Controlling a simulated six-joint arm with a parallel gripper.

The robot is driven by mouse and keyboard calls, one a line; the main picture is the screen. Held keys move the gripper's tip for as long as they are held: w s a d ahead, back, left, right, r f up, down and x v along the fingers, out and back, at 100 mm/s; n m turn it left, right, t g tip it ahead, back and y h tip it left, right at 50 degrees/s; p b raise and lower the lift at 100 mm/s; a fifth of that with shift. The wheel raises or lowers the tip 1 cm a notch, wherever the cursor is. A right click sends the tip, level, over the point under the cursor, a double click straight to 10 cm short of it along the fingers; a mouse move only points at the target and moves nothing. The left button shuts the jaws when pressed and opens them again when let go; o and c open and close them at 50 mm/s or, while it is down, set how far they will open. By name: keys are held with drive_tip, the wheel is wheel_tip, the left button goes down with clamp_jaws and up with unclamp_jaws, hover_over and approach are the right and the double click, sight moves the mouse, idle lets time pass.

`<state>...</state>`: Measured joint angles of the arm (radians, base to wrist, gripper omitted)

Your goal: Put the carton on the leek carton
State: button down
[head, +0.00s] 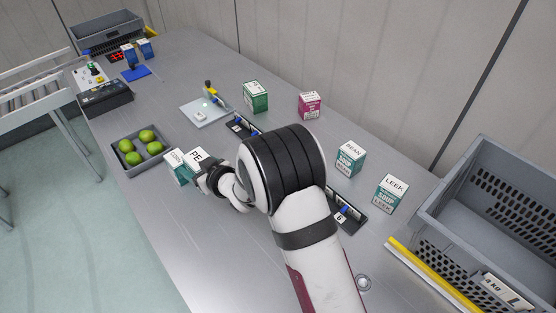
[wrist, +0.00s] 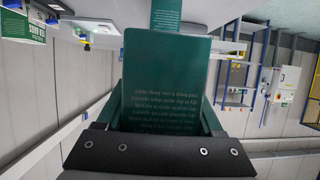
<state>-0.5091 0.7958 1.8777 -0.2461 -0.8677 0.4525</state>
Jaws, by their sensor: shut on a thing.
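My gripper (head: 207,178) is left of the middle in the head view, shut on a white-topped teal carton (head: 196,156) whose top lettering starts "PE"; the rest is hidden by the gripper. In the wrist view the held carton's teal face (wrist: 165,75), with pale small print, fills the middle. A similar carton marked CORN (head: 177,166) stands just left of the held one; I cannot tell if they touch. The leek carton (head: 390,194) stands upright on the table at the right, white on top and teal below, with nothing on it. It is far from my gripper.
A bean carton (head: 350,157) stands left of the leek carton. A large grey crate (head: 440,205) is at the right edge. Green (head: 255,96) and magenta (head: 310,104) cartons stand at the back. A tray (head: 127,167) of green fruit is left of my gripper. My arm covers the middle.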

drive_tip(key=w+d+r+m+t+h, duration=0.2)
drive_tip(key=w+d+m+h, duration=0.2)
drive_tip(key=d, duration=0.6)
drive_tip(key=w+d+r+m+t+h, duration=0.1)
drive_tip(key=w+d+r+m+h, duration=0.2)
drive_tip(key=d, duration=0.7)
drive_tip(key=w+d+r+m+t+h, duration=0.2)
drive_tip(key=w+d+m+h, duration=0.25)
drive_tip(key=d, duration=0.65)
drive_tip(key=m+g+h, duration=0.4)
drive_tip(key=m+h, duration=0.3)
drive_tip(key=h, duration=0.1)
hover_over(390, 194)
drive_tip(key=w+d, duration=0.3)
drive_tip(key=w, duration=0.1)
wheel_tip(390, 194, down, 9)
drive_tip(key=shift+w+d, duration=0.2)
drive_tip(key=shift+f, duration=0.2)
unclamp_jaws()
drive_tip(key=shift+r, duration=0.1)
